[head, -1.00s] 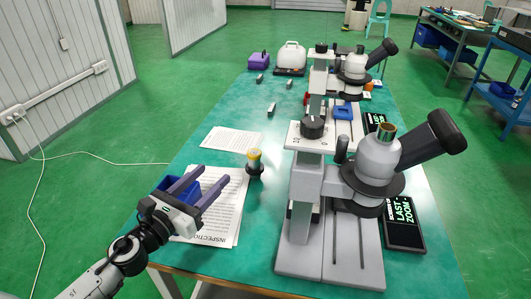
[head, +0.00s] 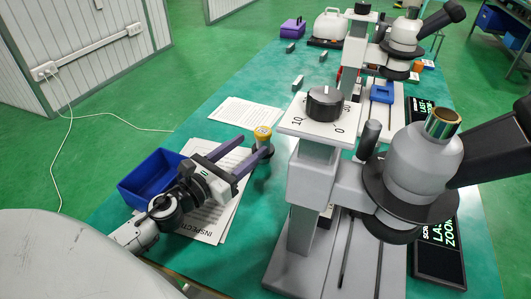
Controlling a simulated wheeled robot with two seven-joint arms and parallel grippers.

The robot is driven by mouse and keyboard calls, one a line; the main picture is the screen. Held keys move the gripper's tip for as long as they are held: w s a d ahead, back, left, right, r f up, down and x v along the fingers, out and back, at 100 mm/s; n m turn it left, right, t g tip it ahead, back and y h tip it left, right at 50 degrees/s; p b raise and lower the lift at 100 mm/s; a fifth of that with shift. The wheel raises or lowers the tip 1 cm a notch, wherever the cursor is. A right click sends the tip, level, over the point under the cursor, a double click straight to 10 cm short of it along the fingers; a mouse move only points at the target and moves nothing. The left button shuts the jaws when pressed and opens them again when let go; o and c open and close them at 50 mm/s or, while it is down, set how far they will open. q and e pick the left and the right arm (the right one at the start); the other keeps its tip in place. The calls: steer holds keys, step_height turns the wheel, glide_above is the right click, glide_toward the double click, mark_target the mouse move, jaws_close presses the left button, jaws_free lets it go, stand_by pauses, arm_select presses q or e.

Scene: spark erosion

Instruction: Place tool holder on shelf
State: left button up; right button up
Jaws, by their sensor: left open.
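The tool holder appears to be the small upright piece with a yellow top (head: 263,132) and dark lower body, standing on the green table beside the printed sheets. My left gripper (head: 257,146) is open, its two purple-grey fingers pointing at the tool holder. The fingertips are at the holder, one on each side of it in the picture; I cannot tell whether they touch it. My right gripper is not in view. No shelf can be made out for certain.
A large grey microscope (head: 320,180) stands close right of the holder, with a second microscope (head: 405,35) behind. A blue bin (head: 150,178) is left of my gripper. Printed sheets (head: 205,220) lie under it. A purple box (head: 292,28) and white case (head: 330,25) stand at the far end.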

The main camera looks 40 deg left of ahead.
mark_target(258, 146)
arm_select(q)
step_height(258, 146, down, 2)
steer(key=shift+f+b, duration=0.1)
steer(key=shift+b, duration=0.6)
steer(key=shift+w+f, duration=0.1)
steer(key=shift+w, duration=0.05)
steer(key=w+p, duration=0.1)
steer(key=w, duration=0.3)
steer(key=shift+w+d, duration=0.1)
steer(key=shift+w, duration=0.05)
steer(key=shift+w+d+p, duration=0.15)
steer(key=shift+w, duration=1.3)
steer(key=shift+w+d+p, duration=0.15)
steer(key=shift+w, duration=1.3)
steer(key=shift+c, duration=0.4)
steer(key=c, duration=1.1)
jaws_close()
steer(key=shift+r, duration=0.25)
